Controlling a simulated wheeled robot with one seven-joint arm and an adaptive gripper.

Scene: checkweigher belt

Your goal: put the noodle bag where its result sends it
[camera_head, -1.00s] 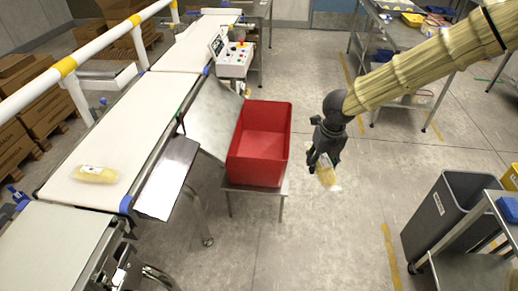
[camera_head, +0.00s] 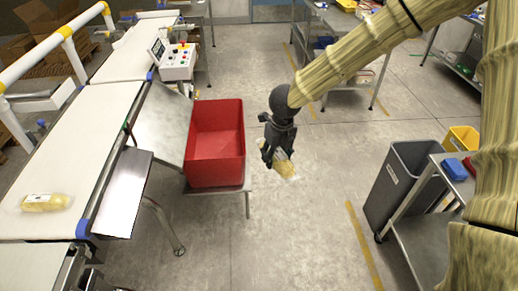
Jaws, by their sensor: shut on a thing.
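My gripper (camera_head: 274,155) is shut on a clear noodle bag (camera_head: 285,166) with yellowish contents. It holds the bag in the air over open floor, to the right of the red bin (camera_head: 216,178). The bag hangs tilted, and its upper part is hidden by the fingers. The red bin sits on a small metal stand beside the belt and looks empty. Another yellow bag with a white label (camera_head: 46,202) lies on the white belt (camera_head: 70,150) at the left. The control box with a small screen (camera_head: 176,62) stands beyond the bin; its reading is too small to tell.
A grey bin (camera_head: 397,180) stands at the right beside a metal cart (camera_head: 425,235) with blue and red items. A yellow bin (camera_head: 461,139) is behind it. A metal chute (camera_head: 160,120) slopes from the belt to the red bin. The middle floor is clear.

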